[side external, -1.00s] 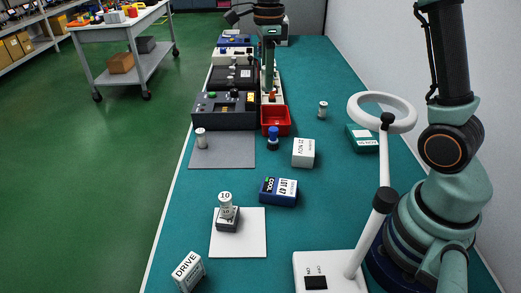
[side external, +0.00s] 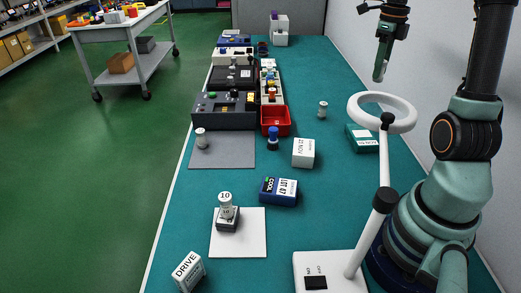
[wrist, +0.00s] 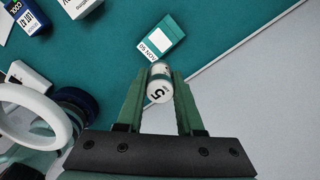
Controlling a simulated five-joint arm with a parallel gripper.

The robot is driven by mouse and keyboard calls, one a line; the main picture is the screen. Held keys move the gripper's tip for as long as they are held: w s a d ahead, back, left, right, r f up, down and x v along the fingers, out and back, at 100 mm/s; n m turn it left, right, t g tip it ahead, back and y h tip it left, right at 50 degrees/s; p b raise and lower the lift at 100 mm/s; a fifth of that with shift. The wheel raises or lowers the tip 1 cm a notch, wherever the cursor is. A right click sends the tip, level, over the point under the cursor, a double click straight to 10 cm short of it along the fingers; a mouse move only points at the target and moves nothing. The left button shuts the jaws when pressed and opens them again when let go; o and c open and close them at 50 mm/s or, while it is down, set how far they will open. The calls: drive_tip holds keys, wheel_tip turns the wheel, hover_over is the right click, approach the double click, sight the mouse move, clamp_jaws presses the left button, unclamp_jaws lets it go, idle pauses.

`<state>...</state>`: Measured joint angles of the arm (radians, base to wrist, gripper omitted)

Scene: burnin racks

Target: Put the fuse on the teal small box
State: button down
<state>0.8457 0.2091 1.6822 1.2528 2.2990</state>
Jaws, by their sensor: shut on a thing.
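My gripper (side external: 380,72) is raised above the right side of the bench, beyond the teal small box. In the wrist view, my gripper (wrist: 159,74) is shut on a white cylindrical fuse (wrist: 159,87) marked 5. In the side view I cannot make out the held fuse. The teal small box (side external: 363,139) with a white label lies flat on the bench at right, behind the lamp ring. It also shows in the wrist view (wrist: 160,38), ahead of the fingertips and apart from the fuse in the picture.
A white ring lamp (side external: 383,112) stands close to the teal box. Other fuse-like cylinders stand on the bench (side external: 323,110), on a grey mat (side external: 201,139) and on a dark box (side external: 226,206). A red bin (side external: 276,121), a white box (side external: 303,153) and a blue box (side external: 279,191) lie left.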

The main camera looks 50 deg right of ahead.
wheel_tip(320, 180, down, 18)
drive_tip(key=shift+r, duration=0.1)
idle(0.4)
drive_tip(key=c, duration=0.5)
unclamp_jaws()
drive_tip(key=shift+c, duration=0.2)
